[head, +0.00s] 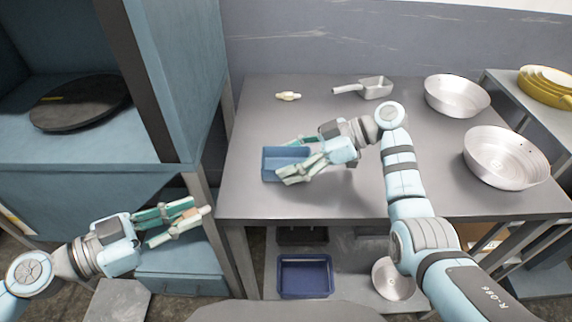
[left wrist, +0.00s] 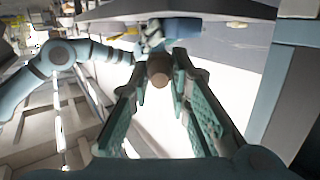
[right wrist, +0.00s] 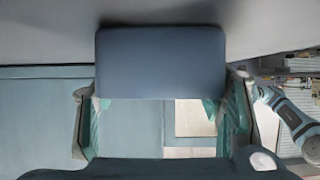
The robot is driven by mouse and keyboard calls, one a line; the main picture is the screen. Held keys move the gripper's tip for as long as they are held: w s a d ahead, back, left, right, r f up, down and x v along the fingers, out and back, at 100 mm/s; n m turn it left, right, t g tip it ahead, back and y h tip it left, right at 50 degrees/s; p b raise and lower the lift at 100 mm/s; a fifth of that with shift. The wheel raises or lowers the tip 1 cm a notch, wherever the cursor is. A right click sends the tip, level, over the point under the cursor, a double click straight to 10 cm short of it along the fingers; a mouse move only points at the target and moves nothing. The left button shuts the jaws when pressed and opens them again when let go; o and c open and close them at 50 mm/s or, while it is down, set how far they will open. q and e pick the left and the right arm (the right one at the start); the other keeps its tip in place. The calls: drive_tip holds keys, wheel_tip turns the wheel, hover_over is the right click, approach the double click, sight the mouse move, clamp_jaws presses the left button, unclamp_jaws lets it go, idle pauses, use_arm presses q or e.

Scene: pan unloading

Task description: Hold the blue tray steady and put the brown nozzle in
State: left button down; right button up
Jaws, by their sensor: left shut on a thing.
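The blue tray (head: 271,166) sits on the grey table, left of its middle. My right gripper (head: 297,158) reaches it from the right, its fingers wide apart at the tray's two sides. In the right wrist view the tray (right wrist: 160,62) spans most of the gap between the fingertips; contact is unclear. My left gripper (head: 202,211) is off the table's left front, shut on the brown nozzle (head: 207,210). The nozzle's round brown end (left wrist: 159,72) shows between the fingertips in the left wrist view.
A cream piece (head: 288,96) and a metal scoop (head: 374,88) lie at the back of the table (head: 330,200). Two metal pans (head: 457,95) (head: 506,156) stand at the right. A blue cabinet (head: 190,90) stands at the left. A dark blue bin (head: 305,275) is below.

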use_arm(q)
drive_tip(key=shift+w, duration=0.1)
